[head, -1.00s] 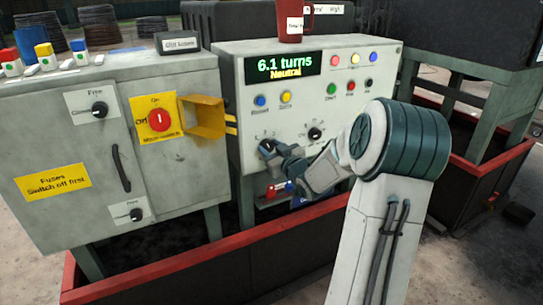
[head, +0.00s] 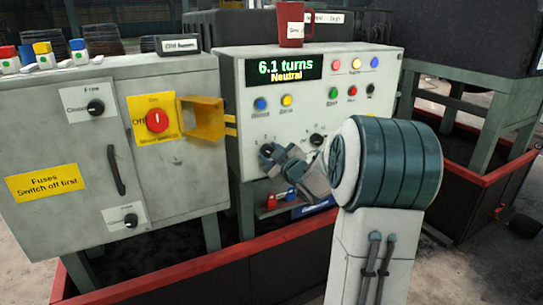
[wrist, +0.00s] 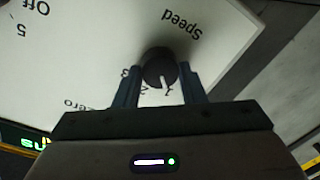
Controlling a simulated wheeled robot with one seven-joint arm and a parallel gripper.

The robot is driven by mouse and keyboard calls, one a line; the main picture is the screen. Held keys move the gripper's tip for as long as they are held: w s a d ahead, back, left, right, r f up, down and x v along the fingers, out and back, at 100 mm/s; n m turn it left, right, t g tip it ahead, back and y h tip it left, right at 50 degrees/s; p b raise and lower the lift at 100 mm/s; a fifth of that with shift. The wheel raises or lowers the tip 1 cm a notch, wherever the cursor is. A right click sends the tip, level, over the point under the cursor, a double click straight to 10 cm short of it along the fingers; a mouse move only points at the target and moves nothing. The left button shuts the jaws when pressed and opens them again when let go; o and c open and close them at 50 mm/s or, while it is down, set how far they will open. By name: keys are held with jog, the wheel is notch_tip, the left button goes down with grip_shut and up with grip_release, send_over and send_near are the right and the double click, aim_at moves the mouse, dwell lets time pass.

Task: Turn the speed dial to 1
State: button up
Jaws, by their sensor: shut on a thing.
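The speed dial (wrist: 158,66) is a round black knob with a white pointer line, below the upside-down word "Speed" in the wrist view. Its pointer points down in that view, at or close to a mark that looks like 1, partly hidden near the right finger. My gripper (wrist: 158,80) has one finger on each side of the knob and is shut on it. In the head view my gripper (head: 270,158) is at the lower left of the grey control panel (head: 243,105) and hides most of the dial.
A second black dial (head: 316,140) is just right of my gripper. The display (head: 284,69) reads "6.1 turns Neutral". A red mug (head: 291,25) stands on the panel. A red-rimmed trough (head: 150,262) runs below.

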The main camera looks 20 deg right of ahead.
jog(key=o, duration=1)
jog(key=s+p, duration=0.1)
jog(key=s, duration=0.3)
jog(key=s+p, duration=0.1)
jog(key=s, duration=0.4)
jog(key=s+d, duration=0.1)
jog(key=s, duration=0.3)
jog(key=shift+s+r+p, duration=0.25)
jog(key=shift+s+p, duration=0.15)
